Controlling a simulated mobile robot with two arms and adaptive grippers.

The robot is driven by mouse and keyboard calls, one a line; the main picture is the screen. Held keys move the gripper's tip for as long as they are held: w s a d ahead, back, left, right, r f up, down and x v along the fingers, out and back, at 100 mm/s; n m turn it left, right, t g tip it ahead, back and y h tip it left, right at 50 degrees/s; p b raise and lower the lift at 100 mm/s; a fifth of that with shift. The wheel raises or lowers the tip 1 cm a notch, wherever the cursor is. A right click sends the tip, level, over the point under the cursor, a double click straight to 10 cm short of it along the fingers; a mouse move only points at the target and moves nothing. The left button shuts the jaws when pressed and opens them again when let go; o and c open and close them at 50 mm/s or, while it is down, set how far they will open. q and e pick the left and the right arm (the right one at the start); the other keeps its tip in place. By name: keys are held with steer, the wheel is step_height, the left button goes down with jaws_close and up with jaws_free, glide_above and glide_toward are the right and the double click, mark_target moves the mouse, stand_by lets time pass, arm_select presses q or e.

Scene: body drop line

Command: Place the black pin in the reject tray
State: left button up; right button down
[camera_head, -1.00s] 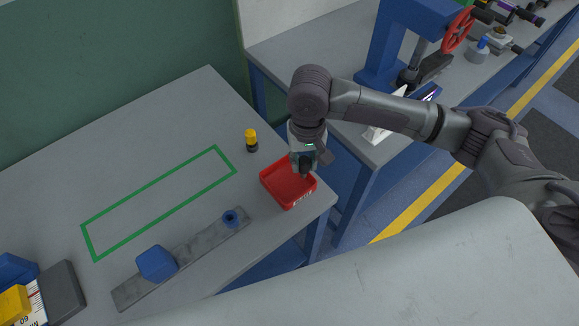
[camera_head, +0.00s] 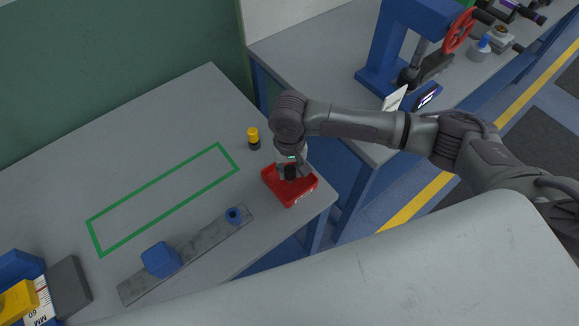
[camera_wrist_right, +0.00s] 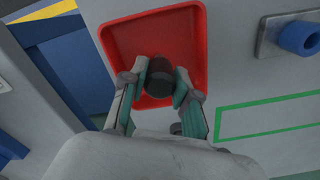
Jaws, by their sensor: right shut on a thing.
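The black pin (camera_wrist_right: 159,76) is a short dark cylinder held between the fingers of my right gripper (camera_wrist_right: 160,82), as the right wrist view shows. The red reject tray (camera_head: 302,194) sits at the table's right corner. It also shows in the right wrist view (camera_wrist_right: 152,29), behind the pin. In the head view my right gripper (camera_head: 290,172) points down over the tray, with the dark pin at its tips. I cannot tell whether the pin touches the tray floor. My left gripper does not show.
A yellow and black pin (camera_head: 253,138) stands just behind the tray. A grey bar (camera_head: 200,250) with a blue block (camera_head: 161,259) and a blue ring (camera_head: 233,215) lies at the front. The green outlined area (camera_head: 160,204) is empty. A second bench with a blue press (camera_head: 385,60) stands at the right.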

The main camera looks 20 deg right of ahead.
mark_target(289, 168)
steer(key=c, duration=0.9)
jaws_free()
steer(key=shift+o, duration=0.2)
step_height(289, 168, up, 12)
steer(key=b, duration=0.2)
steer(key=shift+r, duration=0.15)
